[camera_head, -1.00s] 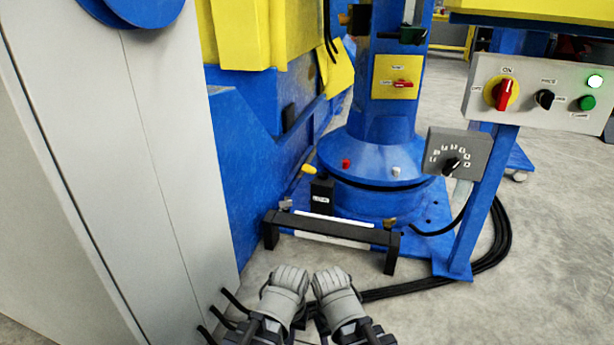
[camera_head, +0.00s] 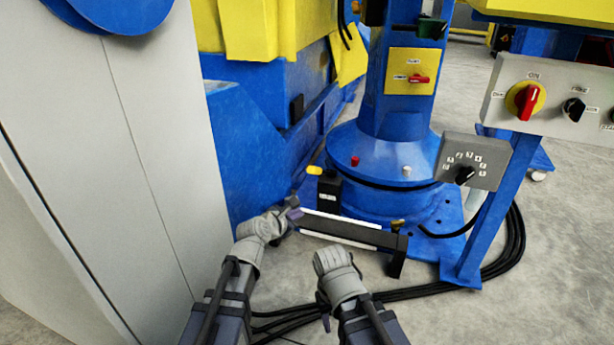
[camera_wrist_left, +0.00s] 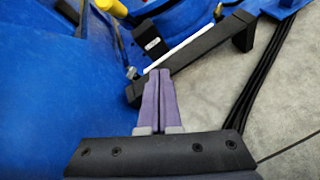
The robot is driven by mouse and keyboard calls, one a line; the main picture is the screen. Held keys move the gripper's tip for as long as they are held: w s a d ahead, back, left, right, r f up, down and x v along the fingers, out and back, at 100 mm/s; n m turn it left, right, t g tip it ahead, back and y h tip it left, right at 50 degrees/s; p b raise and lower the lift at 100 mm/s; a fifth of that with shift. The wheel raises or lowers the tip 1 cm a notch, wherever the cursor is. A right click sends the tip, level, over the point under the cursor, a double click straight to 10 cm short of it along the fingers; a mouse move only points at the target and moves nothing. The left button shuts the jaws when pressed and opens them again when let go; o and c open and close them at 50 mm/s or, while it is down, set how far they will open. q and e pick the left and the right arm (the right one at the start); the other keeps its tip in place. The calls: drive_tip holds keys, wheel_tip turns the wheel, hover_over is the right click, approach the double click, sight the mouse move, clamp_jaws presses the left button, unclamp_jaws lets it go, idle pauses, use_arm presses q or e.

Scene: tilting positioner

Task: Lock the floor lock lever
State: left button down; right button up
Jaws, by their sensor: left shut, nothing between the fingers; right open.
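The floor lock lever shows as a short yellow-tipped handle (camera_head: 315,170) beside a black labelled box (camera_head: 328,190) at the foot of the blue column. It also shows at the top of the left wrist view (camera_wrist_left: 112,7). My left gripper (camera_head: 293,208) is shut and empty, its fingertips at the left end of the black guard bar (camera_head: 350,232), short of the lever and apart from it. In the left wrist view its purple fingers (camera_wrist_left: 160,72) lie together. I cannot tell whether they touch the bar. My right gripper (camera_head: 335,262) is lower, near the bar's front; its fingers are hidden.
A grey cabinet (camera_head: 100,160) and blue machine body (camera_head: 245,150) wall off the left. A control panel (camera_head: 550,100) and dial box (camera_head: 472,160) stand on a blue post at right. Black cables (camera_head: 512,240) lie on the floor.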

use_arm(q)
drive_tip(key=w+a+r+n, duration=0.1)
drive_tip(key=n, duration=0.1)
drive_tip(key=w+a+r+n+t, duration=0.1)
drive_tip(key=w+n, duration=0.1)
drive_tip(key=shift+r+t, duration=0.3)
use_arm(e)
drive_tip(key=shift+w+r, duration=0.15)
drive_tip(key=shift+w, duration=0.25)
use_arm(q)
drive_tip(key=w+d, duration=0.4)
drive_tip(key=w, duration=0.6)
drive_tip(key=shift+w+d+f, duration=0.2)
drive_tip(key=shift+w+d, duration=0.1)
drive_tip(key=shift+d, duration=0.05)
use_arm(e)
drive_tip(key=shift+f, duration=0.2)
drive_tip(key=shift+r, duration=0.1)
